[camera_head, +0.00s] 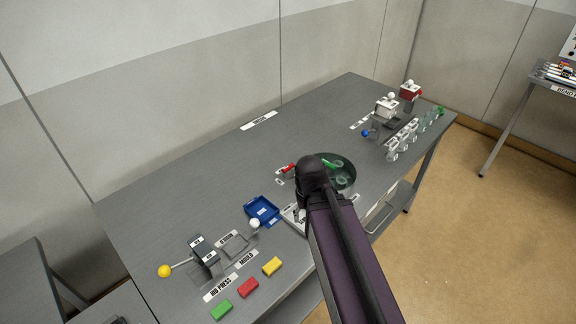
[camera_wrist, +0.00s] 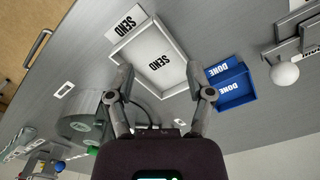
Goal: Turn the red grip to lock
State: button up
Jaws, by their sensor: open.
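A small red grip (camera_head: 289,168) shows in the head view, just left of a round drum with a clear greenish hood (camera_head: 344,176). My arm covers part of the drum. The red grip does not show in the wrist view, but the drum (camera_wrist: 80,128) does, at the lower left. My gripper (camera_wrist: 158,80) is open and empty, its fingers spread over the white SEND tray (camera_wrist: 178,50). In the head view my arm hides the fingers. The gripper is apart from the red grip, which is too small to tell how it is turned.
A blue DONE tray (camera_head: 262,210) sits left of the white tray. A press with a yellow ball lever (camera_head: 165,271) and red, green and yellow blocks (camera_head: 248,288) stand at the front left. Glassware (camera_head: 404,138) lines the right edge. The table's back middle is clear.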

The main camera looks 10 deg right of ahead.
aim_at(288, 169)
jog(key=shift+o, duration=0.9)
jog(key=shift+w+r, duration=0.1)
jog(key=shift+w, duration=0.15)
jog(key=w+r+n+p, duration=0.2)
jog(key=w+r+p, duration=0.1)
jog(key=w, duration=0.6)
jog(key=w+r+n+p, duration=0.2)
jog(key=w+r+p, duration=0.1)
jog(key=w, duration=0.5)
jog(key=w+r+n+p, duration=0.2)
jog(key=w+r+p, duration=0.1)
jog(key=w, duration=0.6)
jog(key=shift+w+r+n+p, duration=0.3)
jog(key=shift+n+p, duration=0.1)
jog(key=shift+f, duration=0.1)
notch_tip(288, 169, down, 14)
jog(key=b, duration=1.3)
jog(key=shift+r+b, duration=0.2)
jog(key=shift+b, duration=0.2)
